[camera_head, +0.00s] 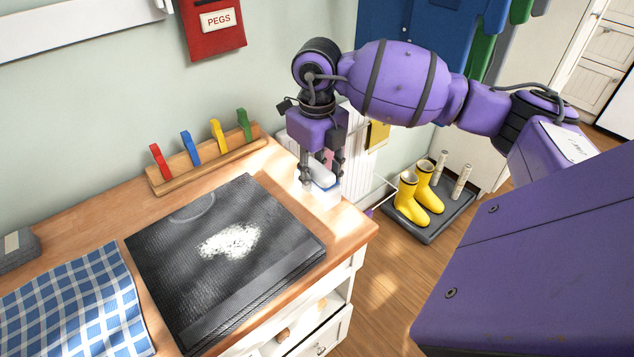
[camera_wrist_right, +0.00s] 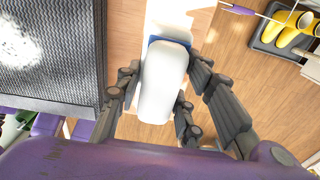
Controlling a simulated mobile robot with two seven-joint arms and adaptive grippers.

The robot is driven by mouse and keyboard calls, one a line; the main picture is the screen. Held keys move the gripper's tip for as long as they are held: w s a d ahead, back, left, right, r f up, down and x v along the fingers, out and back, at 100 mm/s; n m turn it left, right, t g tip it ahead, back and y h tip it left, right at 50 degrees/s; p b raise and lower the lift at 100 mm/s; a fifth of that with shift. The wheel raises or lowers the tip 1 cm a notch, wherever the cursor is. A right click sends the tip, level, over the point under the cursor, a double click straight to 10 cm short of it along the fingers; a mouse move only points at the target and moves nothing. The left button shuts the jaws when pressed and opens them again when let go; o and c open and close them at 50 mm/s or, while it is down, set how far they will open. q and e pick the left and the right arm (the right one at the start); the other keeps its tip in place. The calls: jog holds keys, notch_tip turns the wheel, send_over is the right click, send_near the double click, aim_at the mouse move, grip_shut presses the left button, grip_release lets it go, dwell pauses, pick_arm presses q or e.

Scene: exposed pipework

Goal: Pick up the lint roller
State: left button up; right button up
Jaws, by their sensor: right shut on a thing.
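The lint roller (camera_wrist_right: 162,80) shows in the right wrist view as a white rounded body with a blue edge at its far end. In the head view the lint roller (camera_head: 323,179) is a small white and blue shape at the counter's far right corner, partly covered by the fingers. My right gripper (camera_head: 321,172) points down from above and is shut on it, with fingers on both sides of the white body. I cannot tell whether the roller still touches the counter. My left gripper is in neither view.
A dark grey folded cloth (camera_head: 185,290) with a white fluffy patch lies left of the roller. A wooden peg rack (camera_head: 205,162) with coloured pegs stands along the wall. A blue checked cloth (camera_head: 75,305) lies front left. Yellow boots (camera_head: 411,200) stand on a floor tray beyond the counter.

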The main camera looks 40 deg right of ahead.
jog(key=s+a+r, duration=0.8)
jog(key=a+r, duration=0.1)
jog(key=a, duration=0.2)
jog(key=shift+a+r+b, duration=0.3)
jog(key=shift+r+b, duration=0.05)
jog(key=shift+r, duration=0.05)
